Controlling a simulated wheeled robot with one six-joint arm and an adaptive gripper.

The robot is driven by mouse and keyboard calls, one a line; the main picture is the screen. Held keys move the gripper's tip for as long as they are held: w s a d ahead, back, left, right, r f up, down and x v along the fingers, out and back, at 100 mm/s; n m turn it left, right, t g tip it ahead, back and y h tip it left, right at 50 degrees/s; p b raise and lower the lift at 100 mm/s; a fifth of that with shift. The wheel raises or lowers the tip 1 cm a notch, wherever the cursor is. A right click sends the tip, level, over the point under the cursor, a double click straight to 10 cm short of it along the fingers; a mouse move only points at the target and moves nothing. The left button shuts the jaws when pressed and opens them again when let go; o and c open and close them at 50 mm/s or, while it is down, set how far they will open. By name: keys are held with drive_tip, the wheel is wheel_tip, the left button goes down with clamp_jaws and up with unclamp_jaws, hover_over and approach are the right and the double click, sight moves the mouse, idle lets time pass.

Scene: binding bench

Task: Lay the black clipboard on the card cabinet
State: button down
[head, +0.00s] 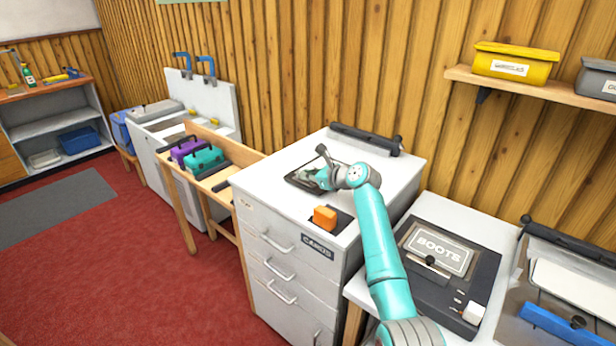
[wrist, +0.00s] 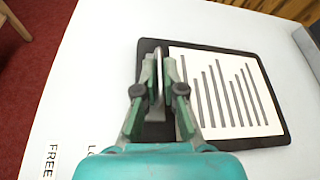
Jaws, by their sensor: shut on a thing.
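The black clipboard (head: 297,181) is at the top of the white card cabinet (head: 262,182), whose front label reads CARDS. In the wrist view the clipboard (wrist: 218,46) shows a white sheet with dark stripes, and the cabinet top (wrist: 95,75) spreads around it. My gripper (wrist: 162,62) is shut on the clip at the board's left end. In the head view my gripper (head: 316,177) partly covers the board. The board looks flat, at or very close to the cabinet top; I cannot tell whether it touches.
An orange block (head: 325,216) on a dark pad sits at the cabinet's front edge. A black bar (head: 366,139) runs along the back. A wooden table (head: 239,151) with purple and teal boxes stands left, a BOOTS machine (head: 445,262) right. The cabinet top's left side is bare.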

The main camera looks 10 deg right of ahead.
drive_tip(key=shift+f, duration=0.2)
drive_tip(key=c, duration=1.3)
unclamp_jaws()
drive_tip(key=v, duration=1.2)
drive_tip(key=shift+f, duration=0.1)
